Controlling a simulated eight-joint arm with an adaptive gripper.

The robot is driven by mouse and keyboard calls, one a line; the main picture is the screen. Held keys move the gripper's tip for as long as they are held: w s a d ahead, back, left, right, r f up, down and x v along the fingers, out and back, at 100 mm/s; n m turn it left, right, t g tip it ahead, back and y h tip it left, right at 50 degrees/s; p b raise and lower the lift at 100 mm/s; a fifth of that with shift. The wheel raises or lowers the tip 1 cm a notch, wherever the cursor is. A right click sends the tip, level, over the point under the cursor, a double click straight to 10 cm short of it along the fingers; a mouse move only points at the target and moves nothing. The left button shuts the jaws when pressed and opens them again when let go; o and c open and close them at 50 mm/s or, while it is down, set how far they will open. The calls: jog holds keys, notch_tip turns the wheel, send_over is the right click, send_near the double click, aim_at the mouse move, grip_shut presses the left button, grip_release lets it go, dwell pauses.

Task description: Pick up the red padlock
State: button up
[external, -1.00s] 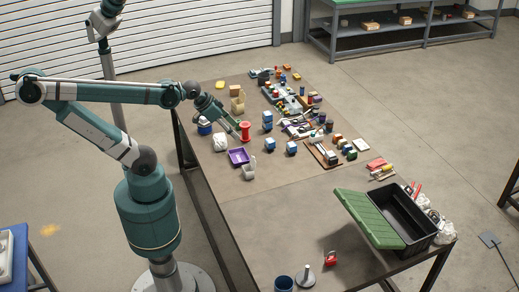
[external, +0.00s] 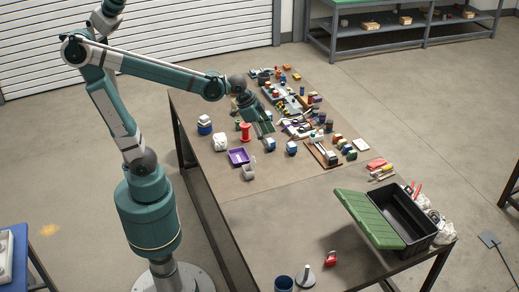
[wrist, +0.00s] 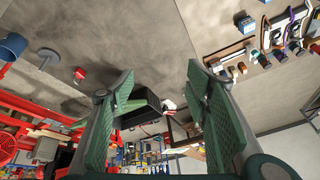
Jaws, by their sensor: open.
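The red padlock (external: 330,259) lies at the near end of the table, between the open toolbox and a grey post on a round base. In the wrist view it is a small red shape (wrist: 79,74) at the upper left, left of the fingers. My gripper (external: 264,127) is far from it, over the cluttered far half of the table. In the wrist view my gripper (wrist: 160,80) has its green fingers spread wide with nothing between them.
A black toolbox with a raised green lid (external: 368,219) stands right of the padlock. The grey post (external: 306,278) and a blue cup (external: 284,284) stand to its left. A purple tray (external: 238,157) and several small parts fill the far half. The middle table is clear.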

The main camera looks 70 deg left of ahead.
jog(key=w+d+f+m+g, duration=0.1)
jog(key=w+d+f+m, duration=0.3)
jog(key=w+d, duration=0.55)
jog(key=m+g+y, duration=0.1)
jog(key=m+g, duration=0.3)
jog(key=m, duration=0.6)
send_over(331, 257)
notch_tip(331, 257, down, 27)
jog(key=shift+r+b, duration=0.2)
jog(key=shift+b, duration=0.1)
jog(key=shift+f, duration=0.1)
jog(key=shift+f, duration=1.2)
